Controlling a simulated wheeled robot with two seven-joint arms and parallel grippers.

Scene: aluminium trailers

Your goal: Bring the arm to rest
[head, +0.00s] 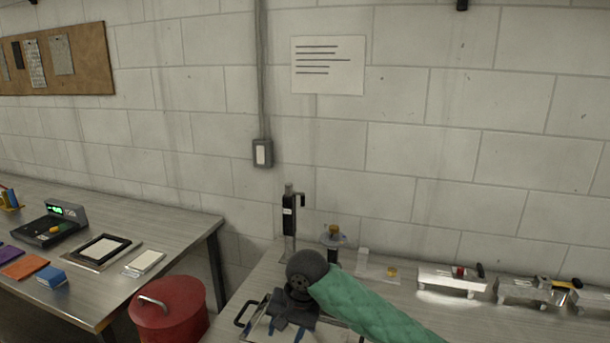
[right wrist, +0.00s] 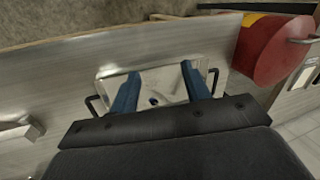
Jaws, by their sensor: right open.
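My right arm (head: 375,312), in a green padded sleeve, reaches in from the lower right in the head view. My right gripper (head: 285,333) points down over a metal tray with black handles (head: 250,328), at the front edge of the bench. In the right wrist view the two blue fingers of the gripper (right wrist: 160,72) stand wide apart with nothing between them. The tray (right wrist: 107,70) lies beneath them; I cannot tell how far below. A small dark spot shows on its floor. My left gripper is not in view.
A black upright device (head: 289,220) and a flask-like item (head: 333,240) stand behind the arm. Metal trailers (head: 450,284) line the bench at right. A red lidded bin (head: 170,308) stands by the left table (head: 180,240), which holds a scale (head: 50,226) and colored blocks.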

